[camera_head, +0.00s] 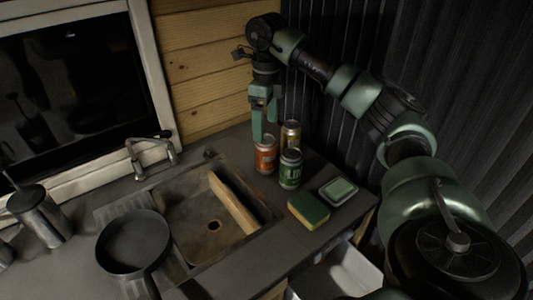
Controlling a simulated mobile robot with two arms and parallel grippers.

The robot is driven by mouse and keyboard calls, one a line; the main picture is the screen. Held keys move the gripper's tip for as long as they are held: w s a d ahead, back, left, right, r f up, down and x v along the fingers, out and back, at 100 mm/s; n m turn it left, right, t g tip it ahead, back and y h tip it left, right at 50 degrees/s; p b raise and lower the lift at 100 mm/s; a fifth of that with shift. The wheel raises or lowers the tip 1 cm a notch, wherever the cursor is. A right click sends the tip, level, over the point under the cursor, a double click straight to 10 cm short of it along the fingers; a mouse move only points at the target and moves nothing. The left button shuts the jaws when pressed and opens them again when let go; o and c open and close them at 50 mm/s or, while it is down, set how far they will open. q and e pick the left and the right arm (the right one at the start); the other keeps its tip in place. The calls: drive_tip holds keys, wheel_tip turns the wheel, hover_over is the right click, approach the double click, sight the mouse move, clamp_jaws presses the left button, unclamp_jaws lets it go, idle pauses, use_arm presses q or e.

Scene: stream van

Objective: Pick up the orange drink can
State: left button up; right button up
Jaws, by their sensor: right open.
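The orange drink can (265,156) stands upright on the counter, just right of the sink's back corner. A green can (290,169) stands to its right and nearer, and a gold can (291,135) stands behind to the right. My right gripper (259,136) points down above the orange can, with its fingertips at about the can's top edge in the picture. It is open and empty. I cannot tell the exact gap between fingers and can. My left gripper is not in view.
A sink (185,222) with a wooden board (232,203) lies left of the cans. A sponge (309,210) and a soap dish (338,190) lie in front right. A pan (133,243), a metal mug (39,217) and a faucet (150,157) are on the left. A dark corrugated wall (350,60) stands behind.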

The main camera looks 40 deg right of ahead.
sight(267, 139)
wheel_tip(267, 139, down, 2)
drive_tip(key=shift+s+d+f+b, duration=0.1)
drive_tip(key=shift+b, duration=0.4)
drive_tip(key=shift+s+f+b, duration=0.1)
drive_tip(key=shift+f+b, duration=0.25)
drive_tip(key=shift+b, duration=0.15)
drive_tip(key=shift+f, duration=0.3)
drive_tip(key=f+p, duration=0.2)
drive_tip(key=f, duration=0.5)
drive_tip(key=shift+w, duration=0.2)
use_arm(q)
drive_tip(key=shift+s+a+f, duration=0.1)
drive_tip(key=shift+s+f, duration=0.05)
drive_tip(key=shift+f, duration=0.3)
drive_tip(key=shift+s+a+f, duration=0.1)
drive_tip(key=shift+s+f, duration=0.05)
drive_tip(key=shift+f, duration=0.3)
use_arm(e)
drive_tip(key=shift+c, duration=0.3)
drive_tip(key=shift+a, duration=0.2)
drive_tip(key=c, duration=1.5)
clamp_jaws()
drive_tip(key=shift+r, duration=0.1)
